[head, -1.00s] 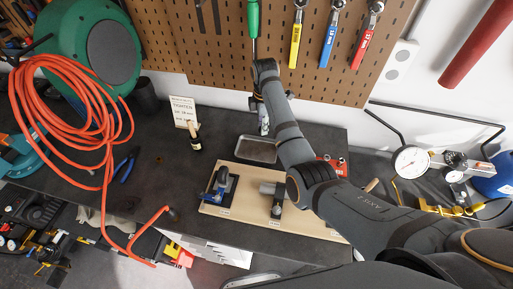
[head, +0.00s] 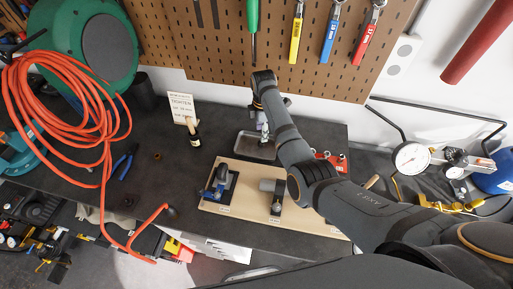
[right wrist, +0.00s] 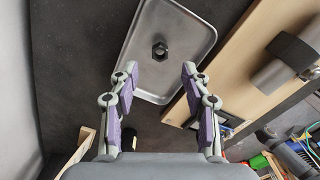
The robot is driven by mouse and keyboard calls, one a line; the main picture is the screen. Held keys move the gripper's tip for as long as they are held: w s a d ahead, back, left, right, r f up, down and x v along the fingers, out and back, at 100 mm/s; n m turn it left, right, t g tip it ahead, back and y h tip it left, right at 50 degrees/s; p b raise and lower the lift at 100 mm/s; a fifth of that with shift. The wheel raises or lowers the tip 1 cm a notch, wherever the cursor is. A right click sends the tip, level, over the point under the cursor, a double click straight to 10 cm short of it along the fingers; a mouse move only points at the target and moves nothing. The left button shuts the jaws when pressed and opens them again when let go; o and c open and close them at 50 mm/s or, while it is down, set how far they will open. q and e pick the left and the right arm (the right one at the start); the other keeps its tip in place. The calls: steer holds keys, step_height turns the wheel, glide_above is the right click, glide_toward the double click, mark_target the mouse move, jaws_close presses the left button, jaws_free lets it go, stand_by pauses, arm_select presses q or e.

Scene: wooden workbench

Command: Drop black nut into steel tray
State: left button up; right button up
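The steel tray (head: 243,150) lies on the dark bench behind the wooden board, and it also fills the upper middle of the right wrist view (right wrist: 190,35). The black nut (right wrist: 160,50) shows against the tray's floor in the right wrist view, beyond my fingertips and touching neither finger. In the head view I cannot make the nut out. My right gripper (right wrist: 160,73) is open, one finger on each side with a wide gap between them. In the head view it (head: 264,133) points down over the tray. My left gripper is not in view.
A wooden board (head: 210,207) with a blue tool (head: 219,183) and a grey fixture stands in front of the tray. A small bottle (head: 194,138) and a sign (head: 181,106) stand to the left. A pegboard rises behind.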

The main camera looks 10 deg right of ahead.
step_height(320, 180, up, 12)
stand_by(0.6)
stand_by(0.5)
